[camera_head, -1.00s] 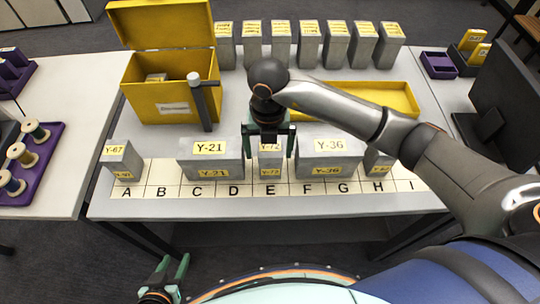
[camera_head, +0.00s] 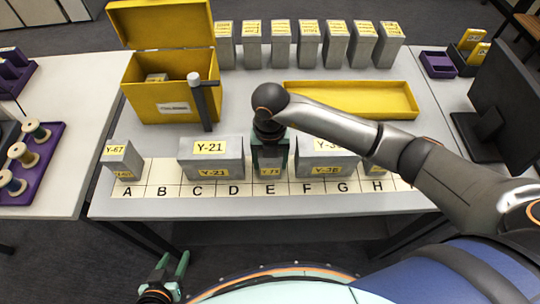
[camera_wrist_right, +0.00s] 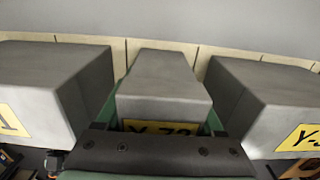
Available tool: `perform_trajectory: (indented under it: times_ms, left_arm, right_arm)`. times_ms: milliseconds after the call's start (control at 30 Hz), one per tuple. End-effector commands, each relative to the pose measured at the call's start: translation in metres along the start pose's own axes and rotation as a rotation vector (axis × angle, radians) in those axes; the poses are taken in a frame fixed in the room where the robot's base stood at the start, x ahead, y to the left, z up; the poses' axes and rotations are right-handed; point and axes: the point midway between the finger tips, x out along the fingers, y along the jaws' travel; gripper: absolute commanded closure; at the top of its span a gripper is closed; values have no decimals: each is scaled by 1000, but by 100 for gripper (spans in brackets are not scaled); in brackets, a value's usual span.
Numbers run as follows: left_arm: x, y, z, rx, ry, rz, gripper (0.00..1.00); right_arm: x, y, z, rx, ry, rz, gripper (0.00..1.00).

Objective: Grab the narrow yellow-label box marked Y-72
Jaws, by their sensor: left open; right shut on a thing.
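The narrow grey box with yellow labels marked Y-72 (camera_head: 269,171) stands upright on the lettered strip at E, between two wider boxes. My right gripper (camera_head: 269,158) is lowered over it from above, shut on it, with a green finger on either side. In the right wrist view the box (camera_wrist_right: 164,86) sits between the fingers, its label partly hidden by the gripper. My arm covers the box's top in the head view. My left gripper (camera_head: 173,270) is open and empty, off the table's front edge at the lower left.
Box Y-21 (camera_head: 211,158) stands close on the left and box Y-36 (camera_head: 325,160) close on the right. Box Y-67 (camera_head: 121,158) is at A. A yellow open box (camera_head: 150,107), a post and a yellow tray (camera_head: 350,113) stand behind. Several grey boxes line the back.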

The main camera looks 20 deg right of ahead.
Motion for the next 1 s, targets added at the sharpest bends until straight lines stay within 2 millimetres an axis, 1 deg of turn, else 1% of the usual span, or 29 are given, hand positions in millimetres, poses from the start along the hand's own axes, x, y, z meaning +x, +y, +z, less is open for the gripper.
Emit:
perform_trajectory:
  times_ms: [33,67,500,567,867,1000]
  left_arm:
    - [0,0,0,0,0,0,50]
    - [0,0,0,0,0,0,50]
    - [0,0,0,0,1,0,50]
    - [0,0,0,0,1,0,50]
    - [0,0,-1,-1,1,0,50]
    - [0,0,-1,-1,1,0,50]
  right_arm:
    - [0,0,0,0,0,0,42]
    - [0,0,0,0,0,0,45]
    - [0,0,0,0,-1,0,94]
    - [0,0,0,0,-1,0,100]
    - [-3,0,1,0,-2,1,100]
    - [-12,0,1,0,-4,2,100]
